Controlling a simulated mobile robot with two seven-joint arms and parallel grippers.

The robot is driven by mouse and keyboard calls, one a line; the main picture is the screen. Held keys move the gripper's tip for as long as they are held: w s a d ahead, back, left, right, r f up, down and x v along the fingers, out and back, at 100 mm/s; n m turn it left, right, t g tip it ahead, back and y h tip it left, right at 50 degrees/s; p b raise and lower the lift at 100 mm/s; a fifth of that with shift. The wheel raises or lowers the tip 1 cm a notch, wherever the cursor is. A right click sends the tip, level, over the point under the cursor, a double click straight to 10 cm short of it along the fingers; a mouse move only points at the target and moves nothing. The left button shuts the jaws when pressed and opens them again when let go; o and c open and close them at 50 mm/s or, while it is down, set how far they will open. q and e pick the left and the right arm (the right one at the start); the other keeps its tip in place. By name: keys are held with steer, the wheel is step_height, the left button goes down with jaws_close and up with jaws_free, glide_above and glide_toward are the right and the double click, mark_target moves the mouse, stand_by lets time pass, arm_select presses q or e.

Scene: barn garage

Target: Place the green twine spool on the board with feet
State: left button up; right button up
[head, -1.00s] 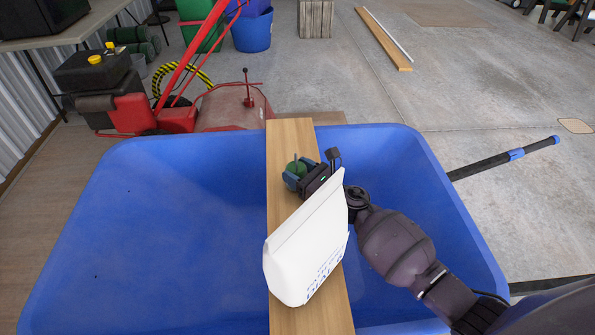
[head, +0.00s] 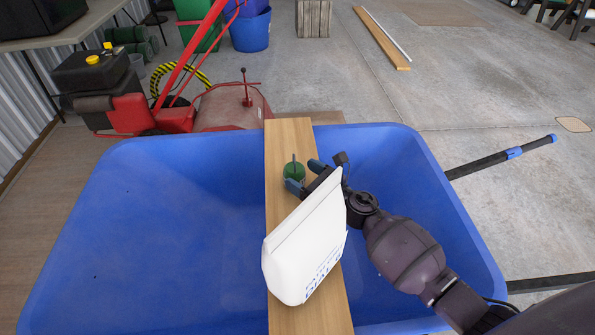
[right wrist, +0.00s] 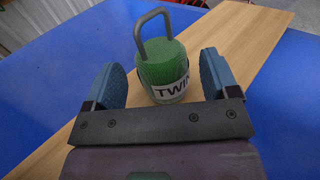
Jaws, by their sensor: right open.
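The green twine spool (head: 293,172) stands upright on the wooden board (head: 289,140), which lies across the blue tub. In the right wrist view the spool (right wrist: 163,72) shows a white label and a grey loop handle on top. My right gripper (head: 305,176) is open, with its blue fingers apart and the spool just ahead of and between them; the fingers do not appear to touch it. Whether the board has feet is hidden. My left gripper is not in view.
A white bag with blue print (head: 306,245) stands on the near part of the board, close to my right gripper. The blue tub (head: 180,230) lies below the board on both sides. A red machine (head: 232,106) stands beyond the tub.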

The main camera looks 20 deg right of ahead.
steer(key=v, duration=0.9)
steer(key=shift+s, duration=0.15)
